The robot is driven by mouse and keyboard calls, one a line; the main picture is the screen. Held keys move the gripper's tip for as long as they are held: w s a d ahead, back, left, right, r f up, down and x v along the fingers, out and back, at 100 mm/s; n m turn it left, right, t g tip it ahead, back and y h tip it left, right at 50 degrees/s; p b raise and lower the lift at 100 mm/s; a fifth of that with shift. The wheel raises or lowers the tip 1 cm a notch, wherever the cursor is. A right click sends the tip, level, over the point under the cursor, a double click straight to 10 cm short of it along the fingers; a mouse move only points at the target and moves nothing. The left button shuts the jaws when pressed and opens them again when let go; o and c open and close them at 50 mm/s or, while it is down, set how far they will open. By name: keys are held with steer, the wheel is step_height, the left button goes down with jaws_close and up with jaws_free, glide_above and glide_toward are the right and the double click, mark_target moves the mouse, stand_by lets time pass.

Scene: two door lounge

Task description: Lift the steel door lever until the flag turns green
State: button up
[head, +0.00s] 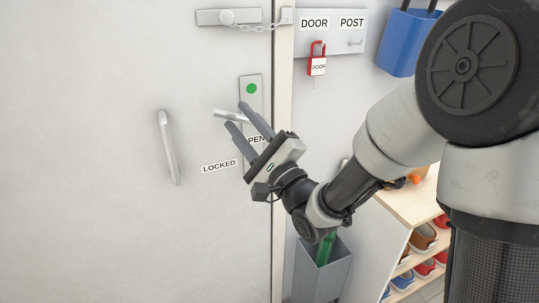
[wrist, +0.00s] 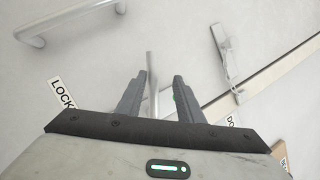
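The steel door lever (head: 222,113) points left from its plate (head: 242,81) on the pale door, its free end slightly raised. The round flag (head: 251,89) on the plate above it shows green. My gripper (head: 235,115) is open, with one finger above the lever and one below. In the wrist view the lever (wrist: 152,72) shows between the two fingers of my gripper (wrist: 160,77), nearer the left one, with a gap to the right one. Whether a finger touches it is not clear. The lever's inner end is partly hidden by my fingers.
A "LOCKED" label (head: 219,166) is on the door; an "OPEN" label (head: 257,139) is partly hidden by my gripper. A fixed pull handle (head: 167,147) is to the left. A chain latch (head: 252,28) spans above; a red padlock (head: 317,66) hangs right. A grey bin (head: 305,272) stands below.

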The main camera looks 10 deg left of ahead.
steer(key=p+v, duration=1.2)
steer(key=v, duration=0.1)
steer(key=shift+s, duration=0.2)
steer(key=shift+d, duration=0.1)
